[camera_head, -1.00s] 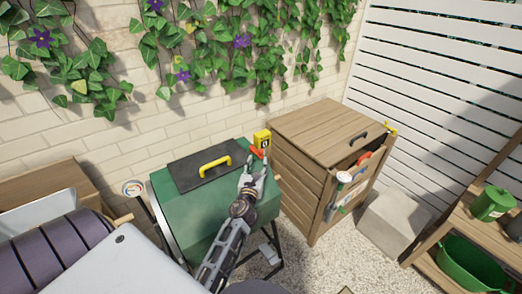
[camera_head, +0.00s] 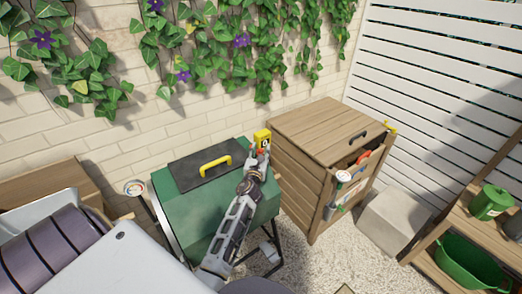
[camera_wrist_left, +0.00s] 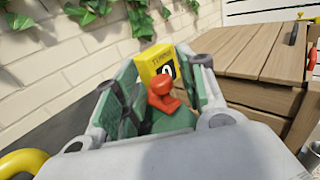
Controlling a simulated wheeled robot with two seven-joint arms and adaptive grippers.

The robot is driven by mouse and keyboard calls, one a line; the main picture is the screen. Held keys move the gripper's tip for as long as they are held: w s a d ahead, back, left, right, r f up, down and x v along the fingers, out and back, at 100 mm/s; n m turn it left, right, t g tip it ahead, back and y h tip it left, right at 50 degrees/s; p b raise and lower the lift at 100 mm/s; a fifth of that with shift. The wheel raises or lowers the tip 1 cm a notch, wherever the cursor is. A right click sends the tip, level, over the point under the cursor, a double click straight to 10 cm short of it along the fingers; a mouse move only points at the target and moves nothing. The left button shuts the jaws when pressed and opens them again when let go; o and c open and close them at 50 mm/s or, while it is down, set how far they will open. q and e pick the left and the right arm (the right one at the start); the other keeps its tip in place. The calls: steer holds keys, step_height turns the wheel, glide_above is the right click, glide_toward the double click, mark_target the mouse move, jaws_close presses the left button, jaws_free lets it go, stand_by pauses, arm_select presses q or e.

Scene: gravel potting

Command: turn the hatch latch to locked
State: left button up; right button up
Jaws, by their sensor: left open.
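A green drum (camera_head: 195,212) has a black hatch (camera_head: 185,172) with a yellow handle (camera_head: 215,165) on top. The red latch (camera_wrist_left: 163,92) sits beside a yellow block (camera_wrist_left: 158,62) with a black-and-white mark; this block also shows in the head view (camera_head: 262,138). My left gripper (camera_head: 259,150) is at the latch, at the drum's far right corner. In the left wrist view its open fingers stand on either side of the red latch, and I cannot tell whether they touch it. The gripper mostly hides the latch in the head view. My right gripper is not in view.
A wooden cabinet (camera_head: 318,140) stands close on the right of the drum. The brick wall (camera_head: 130,125) with ivy is behind. A stone block (camera_head: 393,218) and a shelf with green pots (camera_head: 490,203) are farther right.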

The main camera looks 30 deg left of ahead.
arm_select(q)
steer(key=shift+w+a, duration=0.2)
steer(key=shift+w, duration=0.3)
steer(key=shift+c, duration=0.5)
jaws_close()
